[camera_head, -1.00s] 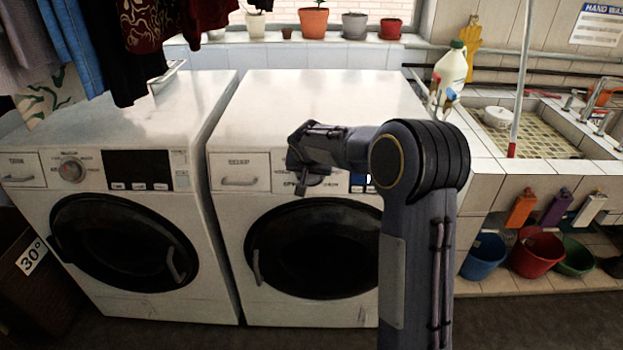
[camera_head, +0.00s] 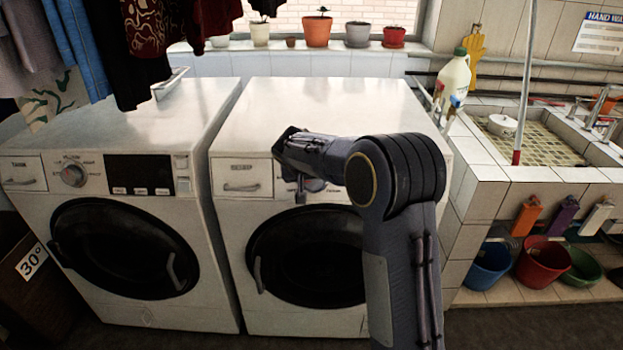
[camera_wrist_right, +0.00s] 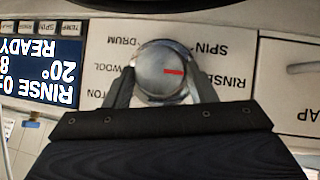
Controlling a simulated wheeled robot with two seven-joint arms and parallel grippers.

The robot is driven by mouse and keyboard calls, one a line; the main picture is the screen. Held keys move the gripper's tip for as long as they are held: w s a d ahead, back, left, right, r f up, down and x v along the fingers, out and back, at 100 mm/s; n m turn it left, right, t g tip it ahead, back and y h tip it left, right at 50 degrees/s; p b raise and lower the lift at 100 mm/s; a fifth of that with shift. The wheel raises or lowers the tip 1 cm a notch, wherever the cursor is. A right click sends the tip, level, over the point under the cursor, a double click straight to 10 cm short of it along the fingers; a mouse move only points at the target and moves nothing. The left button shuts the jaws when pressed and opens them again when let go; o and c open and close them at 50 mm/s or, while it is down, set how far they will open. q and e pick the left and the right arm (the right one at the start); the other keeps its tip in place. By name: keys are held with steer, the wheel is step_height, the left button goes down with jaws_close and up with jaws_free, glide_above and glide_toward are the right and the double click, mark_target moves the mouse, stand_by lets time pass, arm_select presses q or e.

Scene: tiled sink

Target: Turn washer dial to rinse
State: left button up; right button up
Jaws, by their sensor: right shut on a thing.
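My right gripper (camera_head: 301,188) is at the control panel of the right washer (camera_head: 232,215). In the right wrist view, which is upside down, its two fingers (camera_wrist_right: 160,92) are shut on the round silver dial (camera_wrist_right: 152,72), one on each side. The dial's red mark points to the picture's right, toward the RINSE label (camera_wrist_right: 228,82). SPIN, DRUM, WOOL and a partly hidden label ending in TON stand around it. The blue display (camera_wrist_right: 42,72) reads RINSE, 20° and READY. In the head view my arm hides most of this panel. My left gripper is not in view.
A left washer (camera_head: 130,115) with its own dial (camera_head: 73,175) stands close beside. Clothes hang above it. At the right are a tiled sink (camera_head: 535,140), a white jug (camera_head: 455,75) and several buckets. The floor in front is clear.

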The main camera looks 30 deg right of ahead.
steer(key=o, duration=1)
steer(key=shift+f, duration=0.1)
steer(key=v, duration=0.7)
steer(key=shift+s+a+r, duration=0.2)
steer(key=shift+r, duration=0.1)
steer(key=shift+s, duration=0.1)
